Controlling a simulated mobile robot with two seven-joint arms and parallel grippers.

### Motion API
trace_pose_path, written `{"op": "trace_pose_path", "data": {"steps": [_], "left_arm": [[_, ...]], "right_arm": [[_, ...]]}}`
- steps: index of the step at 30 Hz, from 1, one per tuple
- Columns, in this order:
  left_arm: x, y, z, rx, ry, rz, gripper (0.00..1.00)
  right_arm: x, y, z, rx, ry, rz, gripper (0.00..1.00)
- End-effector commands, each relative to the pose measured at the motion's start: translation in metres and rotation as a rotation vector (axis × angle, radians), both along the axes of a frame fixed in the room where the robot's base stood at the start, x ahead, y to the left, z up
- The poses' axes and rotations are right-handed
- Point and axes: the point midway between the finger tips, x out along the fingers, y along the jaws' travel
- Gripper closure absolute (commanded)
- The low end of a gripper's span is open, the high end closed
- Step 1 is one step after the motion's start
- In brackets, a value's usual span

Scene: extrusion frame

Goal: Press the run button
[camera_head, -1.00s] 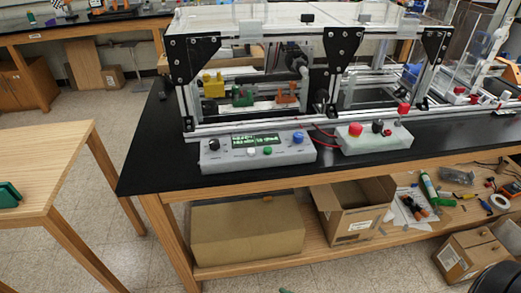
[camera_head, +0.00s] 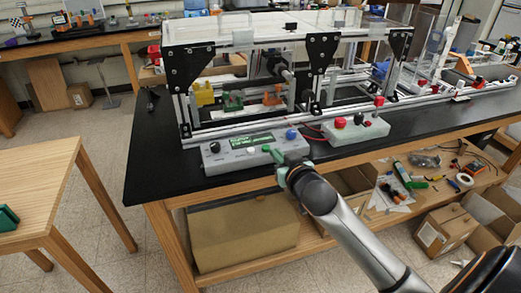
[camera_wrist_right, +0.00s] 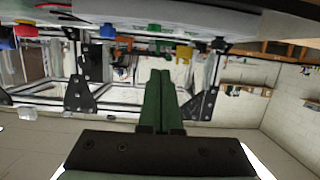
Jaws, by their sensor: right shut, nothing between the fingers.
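The grey control box (camera_head: 250,150) sits on the near edge of the black bench top. It carries a black knob (camera_head: 214,147), a lit green display, a white button, a green button (camera_head: 266,148) and a blue button (camera_head: 292,134); I cannot read which is labelled run. My right gripper (camera_head: 275,153) is at the box's front edge, close to the green button. In the wrist view its green fingers (camera_wrist_right: 160,95) are shut and empty, pointing towards the green button (camera_wrist_right: 154,28), with a gap visible there. My left gripper is out of view.
A second box (camera_head: 352,131) with a red button stands right of the control box. The extrusion frame (camera_head: 318,70) rises behind both. Cardboard boxes (camera_head: 240,233) lie on the shelf below. A wooden table (camera_head: 50,180) stands at the left, with open floor between.

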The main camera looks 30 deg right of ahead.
Motion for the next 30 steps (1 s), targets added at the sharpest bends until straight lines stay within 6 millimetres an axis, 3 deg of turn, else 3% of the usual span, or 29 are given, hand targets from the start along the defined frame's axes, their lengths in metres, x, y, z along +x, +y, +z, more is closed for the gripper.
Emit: {"op": "trace_pose_path", "data": {"steps": [4,17,23,30], "left_arm": [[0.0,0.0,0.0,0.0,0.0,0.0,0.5],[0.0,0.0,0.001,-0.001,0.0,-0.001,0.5],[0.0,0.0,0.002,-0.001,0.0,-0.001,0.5],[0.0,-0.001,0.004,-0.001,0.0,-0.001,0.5]], "right_arm": [[0.003,-0.006,0.015,0.003,-0.024,-0.02,1.0],[0.006,-0.007,0.015,0.004,-0.025,-0.021,1.0],[0.026,-0.012,0.011,0.002,-0.025,-0.022,1.0],[0.063,-0.021,0.001,0.004,-0.025,-0.021,1.0]]}}
